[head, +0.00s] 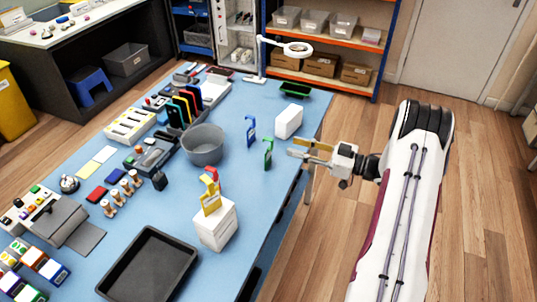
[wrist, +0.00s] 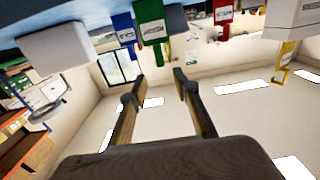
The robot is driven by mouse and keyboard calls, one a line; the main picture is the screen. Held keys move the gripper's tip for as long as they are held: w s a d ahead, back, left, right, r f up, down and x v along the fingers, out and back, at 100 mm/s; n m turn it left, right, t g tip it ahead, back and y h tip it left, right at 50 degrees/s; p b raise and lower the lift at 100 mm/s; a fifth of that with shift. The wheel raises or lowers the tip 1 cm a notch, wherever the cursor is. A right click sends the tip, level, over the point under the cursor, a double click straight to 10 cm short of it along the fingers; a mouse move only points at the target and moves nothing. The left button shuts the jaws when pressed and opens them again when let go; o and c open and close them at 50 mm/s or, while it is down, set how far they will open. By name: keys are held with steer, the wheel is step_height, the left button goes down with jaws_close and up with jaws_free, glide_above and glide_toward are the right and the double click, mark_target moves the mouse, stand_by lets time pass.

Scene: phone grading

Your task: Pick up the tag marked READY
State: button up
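Several upright tags stand on the blue table: a green tag (head: 268,153), a blue tag (head: 251,131), a red tag (head: 210,175) and a yellow tag (head: 211,200). In the wrist view, which is upside down, the green tag (wrist: 152,24) is at the top middle, beside the blue tag (wrist: 123,27). The red tag (wrist: 224,12) and yellow tag (wrist: 286,52) are to the right. Their printed words are too small to read, so I cannot tell which says READY. My gripper (head: 300,149) is open and empty, right of the green tag and apart from it.
A white box (head: 288,121) stands behind the green tag; another white box (head: 216,226) stands by the yellow tag. A grey bowl (head: 203,145) and black tray (head: 148,266) are on the table (head: 205,97). The table's right edge is below my gripper.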

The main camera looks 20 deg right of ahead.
mark_target(268, 153)
steer(key=shift+x, duration=1.35)
steer(key=x, duration=0.5)
steer(key=shift+a, duration=0.15)
steer(key=shift+c, duration=0.5)
jaws_close()
